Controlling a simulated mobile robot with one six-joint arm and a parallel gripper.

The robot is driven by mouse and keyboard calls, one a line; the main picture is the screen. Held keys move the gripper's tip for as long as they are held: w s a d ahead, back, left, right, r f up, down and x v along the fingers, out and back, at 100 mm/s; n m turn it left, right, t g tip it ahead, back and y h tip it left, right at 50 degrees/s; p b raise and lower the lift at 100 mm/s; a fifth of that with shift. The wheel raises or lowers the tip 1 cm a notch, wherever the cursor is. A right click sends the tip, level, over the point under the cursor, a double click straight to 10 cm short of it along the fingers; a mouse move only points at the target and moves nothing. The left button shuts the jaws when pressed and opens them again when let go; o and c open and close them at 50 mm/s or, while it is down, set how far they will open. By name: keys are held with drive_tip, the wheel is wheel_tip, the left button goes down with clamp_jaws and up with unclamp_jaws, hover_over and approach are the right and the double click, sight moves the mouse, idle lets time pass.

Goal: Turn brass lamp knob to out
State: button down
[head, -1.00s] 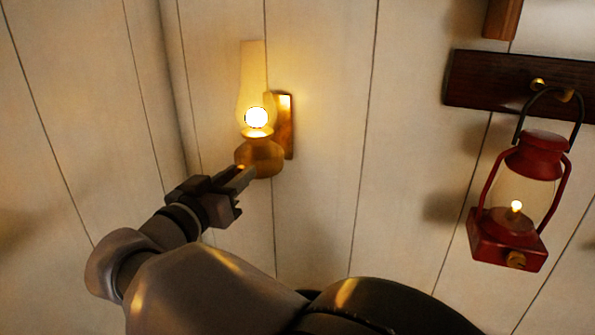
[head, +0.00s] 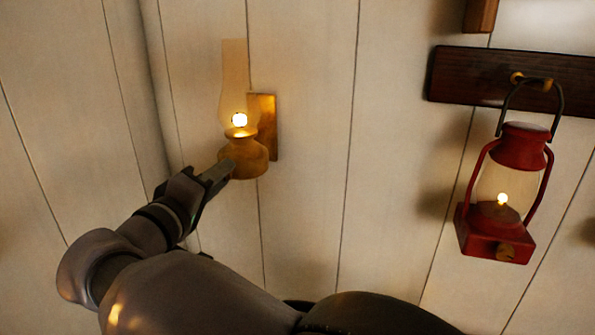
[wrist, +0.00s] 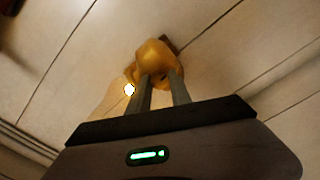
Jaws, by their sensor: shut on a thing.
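The brass lamp (head: 247,153) is fixed to the white plank wall, with a tall glass chimney (head: 234,75) and a small glowing flame (head: 239,119). Its round brass body (wrist: 158,58) fills the upper middle of the wrist view. My gripper (head: 222,169) reaches the lamp body from the lower left. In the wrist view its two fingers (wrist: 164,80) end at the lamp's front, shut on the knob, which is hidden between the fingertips.
A red lantern (head: 508,230) with a small flame and its own brass knob (head: 506,251) hangs at the right from a dark wooden rail (head: 470,76). A wall corner is left of the lamp. The wall between lamp and lantern is clear.

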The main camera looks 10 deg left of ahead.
drive_tip(key=shift+d+n+p, duration=0.1)
drive_tip(key=shift+n+p, duration=12.65)
drive_tip(key=shift+n, duration=4.55)
drive_tip(key=c, duration=1.2)
unclamp_jaws()
drive_tip(key=shift+w+f, duration=0.1)
drive_tip(key=shift+o, duration=0.2)
